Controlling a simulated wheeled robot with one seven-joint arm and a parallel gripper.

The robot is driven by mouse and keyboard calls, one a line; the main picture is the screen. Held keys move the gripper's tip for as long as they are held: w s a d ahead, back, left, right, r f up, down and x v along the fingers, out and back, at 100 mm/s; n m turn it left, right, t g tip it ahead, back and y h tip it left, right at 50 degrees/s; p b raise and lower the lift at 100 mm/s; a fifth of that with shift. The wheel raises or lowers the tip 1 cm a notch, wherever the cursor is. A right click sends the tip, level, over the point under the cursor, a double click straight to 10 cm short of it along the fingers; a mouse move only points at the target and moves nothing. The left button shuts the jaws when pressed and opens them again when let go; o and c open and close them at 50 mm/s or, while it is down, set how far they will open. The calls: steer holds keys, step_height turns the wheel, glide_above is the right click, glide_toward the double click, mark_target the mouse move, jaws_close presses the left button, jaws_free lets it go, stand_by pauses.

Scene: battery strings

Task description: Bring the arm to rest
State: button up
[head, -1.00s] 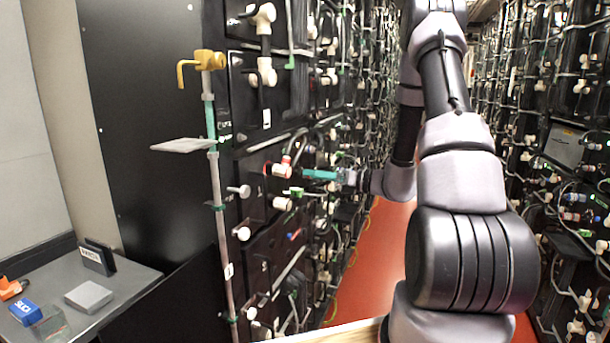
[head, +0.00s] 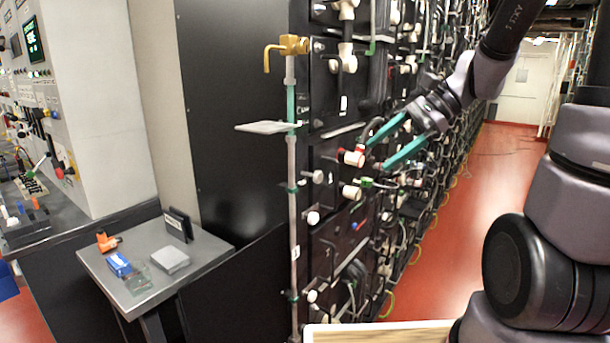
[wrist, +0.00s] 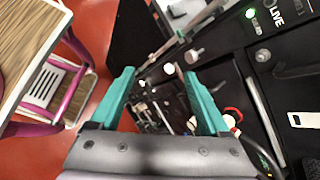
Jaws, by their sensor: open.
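My gripper (head: 396,148) is open, with its two teal fingers spread apart and nothing between them. In the head view it hangs in front of the black battery rack (head: 345,100), beside a white fitting with a red band (head: 353,157). I cannot tell whether a finger touches anything there. In the wrist view my gripper (wrist: 160,100) also shows open and empty, with the rack's dark front (wrist: 285,95) close on the right. My arm is bent and reaches from the right side of the head view.
A grey side table (head: 205,246) at the left holds an orange tool (head: 108,241), a blue box (head: 119,264) and a grey block (head: 170,261). A small shelf plate (head: 268,127) juts from a pipe at the rack's corner. The red aisle floor (head: 470,220) is clear.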

steer(key=s+d+r+n+t+h, duration=0.6)
steer(key=s+d+r+n+h, duration=0.1)
steer(key=r+n, duration=0.1)
steer(key=shift+s+d+r+n+h, duration=0.25)
steer(key=shift+s+d+n+h, duration=0.1)
steer(key=shift+n, duration=0.15)
stand_by(1.5)
